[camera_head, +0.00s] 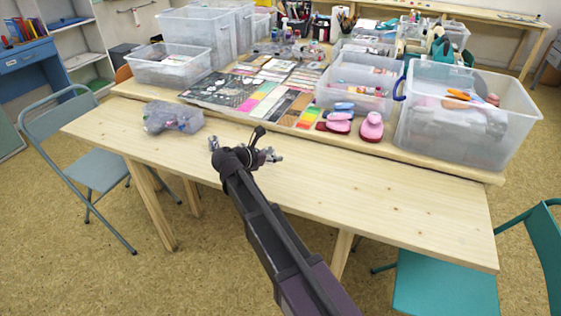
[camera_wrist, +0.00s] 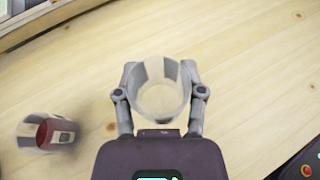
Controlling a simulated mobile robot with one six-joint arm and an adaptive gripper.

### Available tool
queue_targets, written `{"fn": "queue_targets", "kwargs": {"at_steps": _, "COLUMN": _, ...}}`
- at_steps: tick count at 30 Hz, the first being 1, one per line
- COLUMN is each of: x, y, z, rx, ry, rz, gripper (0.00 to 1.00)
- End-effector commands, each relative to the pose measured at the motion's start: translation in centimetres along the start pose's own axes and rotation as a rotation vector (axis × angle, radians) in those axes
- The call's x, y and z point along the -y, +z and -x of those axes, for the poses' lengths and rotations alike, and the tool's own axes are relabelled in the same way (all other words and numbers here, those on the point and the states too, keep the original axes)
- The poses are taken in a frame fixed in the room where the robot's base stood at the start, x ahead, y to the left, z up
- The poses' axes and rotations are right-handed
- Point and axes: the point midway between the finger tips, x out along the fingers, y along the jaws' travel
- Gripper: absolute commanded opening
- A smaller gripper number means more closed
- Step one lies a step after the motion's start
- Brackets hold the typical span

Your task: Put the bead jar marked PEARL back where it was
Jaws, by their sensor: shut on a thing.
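In the wrist view my gripper (camera_wrist: 159,70) is shut on a clear, round jar (camera_wrist: 160,98), with one finger on each side. The jar looks pale with grey bands, and I cannot read any marking on it. A second jar (camera_wrist: 45,132) with dark red contents and a pale label is apart from my gripper, at the left. In the head view my gripper (camera_head: 268,156) is above the front part of the pale wooden table (camera_head: 350,205). The held jar cannot be made out clearly there.
A grey, see-through bag-like bundle (camera_head: 172,117) lies at the table's left. Colour sheets (camera_head: 262,100), pink punches (camera_head: 371,127) and a clear bin (camera_head: 460,120) stand on the raised back part. The table's front right is clear. Chairs stand at both ends.

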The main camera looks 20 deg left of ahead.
Motion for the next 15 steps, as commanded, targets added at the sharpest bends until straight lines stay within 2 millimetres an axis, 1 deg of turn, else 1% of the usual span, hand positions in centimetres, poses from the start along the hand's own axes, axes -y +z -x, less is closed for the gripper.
{"fn": "queue_targets", "kwargs": {"at_steps": 1, "x": -0.5, "y": 0.2, "z": -0.9, "rx": 0.0, "ry": -0.001, "rz": -0.001, "gripper": 0.05}}
{"fn": "queue_targets", "kwargs": {"at_steps": 6, "x": -1.1, "y": 0.7, "z": -2.4, "rx": 0.0, "ry": 0.0, "rz": -0.001, "gripper": 0.05}}
{"fn": "queue_targets", "kwargs": {"at_steps": 15, "x": -1.1, "y": 0.8, "z": -2.6, "rx": 0.0, "ry": 0.001, "rz": 0.0, "gripper": 0.05}}
